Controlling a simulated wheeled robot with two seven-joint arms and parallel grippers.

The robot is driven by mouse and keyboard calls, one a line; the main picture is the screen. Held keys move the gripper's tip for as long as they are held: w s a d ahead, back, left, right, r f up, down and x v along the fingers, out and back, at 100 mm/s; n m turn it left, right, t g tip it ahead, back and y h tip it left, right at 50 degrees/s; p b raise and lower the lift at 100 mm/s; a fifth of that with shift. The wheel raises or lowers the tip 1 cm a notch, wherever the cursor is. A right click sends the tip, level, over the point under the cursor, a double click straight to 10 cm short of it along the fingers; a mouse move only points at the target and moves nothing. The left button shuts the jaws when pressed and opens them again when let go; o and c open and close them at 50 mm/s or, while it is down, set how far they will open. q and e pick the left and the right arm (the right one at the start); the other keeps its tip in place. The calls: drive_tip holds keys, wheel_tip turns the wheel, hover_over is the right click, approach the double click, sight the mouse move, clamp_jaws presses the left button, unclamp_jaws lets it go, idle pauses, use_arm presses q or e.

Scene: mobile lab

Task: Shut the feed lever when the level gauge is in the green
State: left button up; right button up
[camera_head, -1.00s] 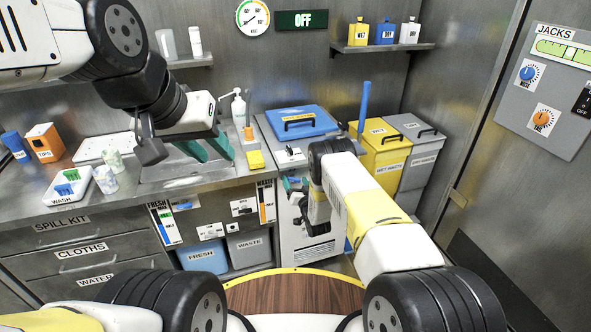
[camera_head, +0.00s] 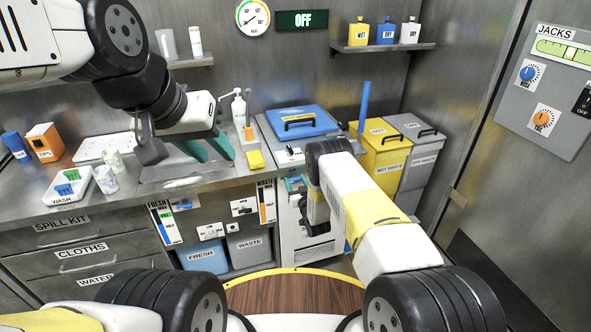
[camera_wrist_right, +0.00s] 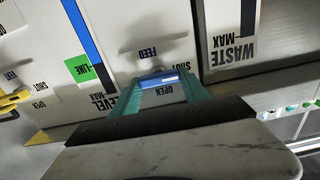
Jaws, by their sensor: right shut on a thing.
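The feed lever (camera_wrist_right: 165,80) is a blue handle on a white panel in the right wrist view, which shows it upside down. It sits between the words FEED and OPEN, close beside OPEN. My right gripper (camera_wrist_right: 153,87) is shut on the lever with its green fingers. The level gauge (camera_wrist_right: 84,30) is a strip left of it; its blue column reaches the edge of the green LINE mark (camera_wrist_right: 78,69). In the head view the lever is hidden by my right arm. My left gripper (camera_head: 207,150) has its green fingers apart and empty above the counter.
A WASTE gauge (camera_wrist_right: 230,40) stands right of the lever in the wrist view. In the head view a blue-lidded box (camera_head: 298,122) stands behind my right arm, with yellow (camera_head: 380,148) and grey (camera_head: 418,145) bins to its right.

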idle(0.3)
drive_tip(key=o, duration=1.4)
drive_tip(key=v, duration=0.8)
